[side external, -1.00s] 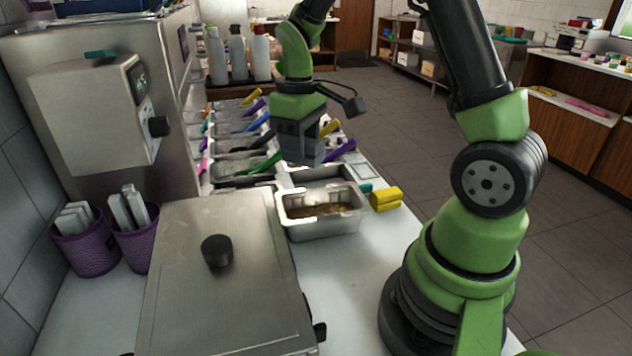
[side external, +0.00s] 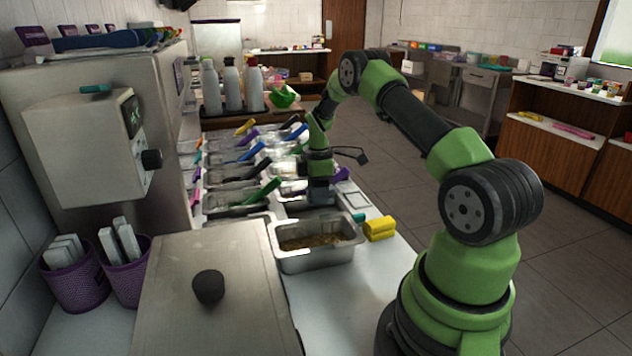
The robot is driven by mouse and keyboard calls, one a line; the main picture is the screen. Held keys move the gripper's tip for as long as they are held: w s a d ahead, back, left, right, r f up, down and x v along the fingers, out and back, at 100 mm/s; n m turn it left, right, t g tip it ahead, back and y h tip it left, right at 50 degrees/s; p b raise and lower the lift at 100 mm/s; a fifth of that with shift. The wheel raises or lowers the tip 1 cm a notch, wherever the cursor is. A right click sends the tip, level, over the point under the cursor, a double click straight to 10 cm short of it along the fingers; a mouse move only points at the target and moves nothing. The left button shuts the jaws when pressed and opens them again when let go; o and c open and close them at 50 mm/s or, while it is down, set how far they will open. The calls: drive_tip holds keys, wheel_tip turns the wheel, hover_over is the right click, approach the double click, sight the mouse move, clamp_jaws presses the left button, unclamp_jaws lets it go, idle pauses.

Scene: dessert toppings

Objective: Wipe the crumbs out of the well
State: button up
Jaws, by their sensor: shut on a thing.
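My gripper (side external: 320,194) points down among the far topping wells, low in the row behind the near steel pan. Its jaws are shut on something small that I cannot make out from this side. The near steel pan (side external: 336,258) holds brown crumbly bits (side external: 314,242) on its bottom. A dark, empty-looking well (side external: 309,210) lies just behind that pan, close under my gripper. I cannot tell whether crumbs lie in the well below the jaws. A yellow sponge-like block (side external: 380,228) lies on the counter right of the pan.
A steel lid with a black knob (side external: 208,287) stands front left. The white counter (side external: 345,310) is clear at the front.

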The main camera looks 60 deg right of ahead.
drive_tip(key=shift+f, duration=5.1)
drive_tip(key=shift+f, duration=0.55)
drive_tip(key=shift+a, duration=0.1)
drive_tip(key=shift+w+a+r, duration=0.1)
drive_tip(key=shift+w+a, duration=0.15)
drive_tip(key=shift+a, duration=0.25)
drive_tip(key=shift+w+a, duration=0.2)
drive_tip(key=shift+a, duration=0.3)
drive_tip(key=shift+s+d+f, duration=0.15)
drive_tip(key=shift+s+d, duration=0.55)
drive_tip(key=shift+s, duration=0.1)
drive_tip(key=shift+s+d+f, duration=0.15)
drive_tip(key=shift+s+d, duration=0.5)
drive_tip(key=shift+s, duration=0.15)
